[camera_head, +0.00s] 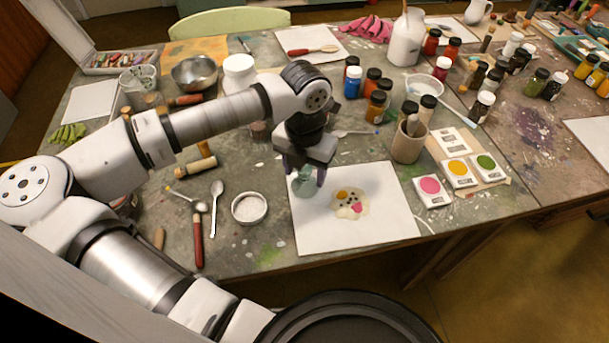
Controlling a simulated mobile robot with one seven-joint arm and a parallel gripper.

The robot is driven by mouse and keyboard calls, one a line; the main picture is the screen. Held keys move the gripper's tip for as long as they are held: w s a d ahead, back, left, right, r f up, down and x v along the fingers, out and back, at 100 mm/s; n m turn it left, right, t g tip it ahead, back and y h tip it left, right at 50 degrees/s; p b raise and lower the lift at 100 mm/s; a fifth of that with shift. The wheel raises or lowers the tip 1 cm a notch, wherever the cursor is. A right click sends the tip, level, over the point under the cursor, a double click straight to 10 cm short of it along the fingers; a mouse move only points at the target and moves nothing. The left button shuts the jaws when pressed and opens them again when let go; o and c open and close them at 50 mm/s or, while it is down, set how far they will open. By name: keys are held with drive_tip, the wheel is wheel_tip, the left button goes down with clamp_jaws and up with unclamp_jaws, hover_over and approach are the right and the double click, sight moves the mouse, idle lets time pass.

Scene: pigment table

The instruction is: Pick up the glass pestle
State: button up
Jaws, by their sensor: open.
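The glass pestle (304,188) is a pale greenish, see-through piece standing on the left part of the white slab (388,228). My gripper (306,178) points down over it, with its open fingers on either side of the pestle's upper part. Whether the fingers touch the glass cannot be told. The gripper hides the pestle's top.
A smear of yellow, white and pink pigment (350,203) lies on the slab right of the pestle. A small white bowl (249,208) and spoons (216,200) are to the left. A beige cup (408,142) and several paint jars (352,82) stand behind and right.

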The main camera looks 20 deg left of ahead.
drive_tip(key=shift+f, duration=0.25)
drive_tip(key=c, duration=1.2)
drive_tip(key=shift+r, duration=0.15)
wheel_tip(320, 180, up, 20)
drive_tip(key=shift+f+b, duration=0.1)
drive_tip(key=shift+b, duration=0.8)
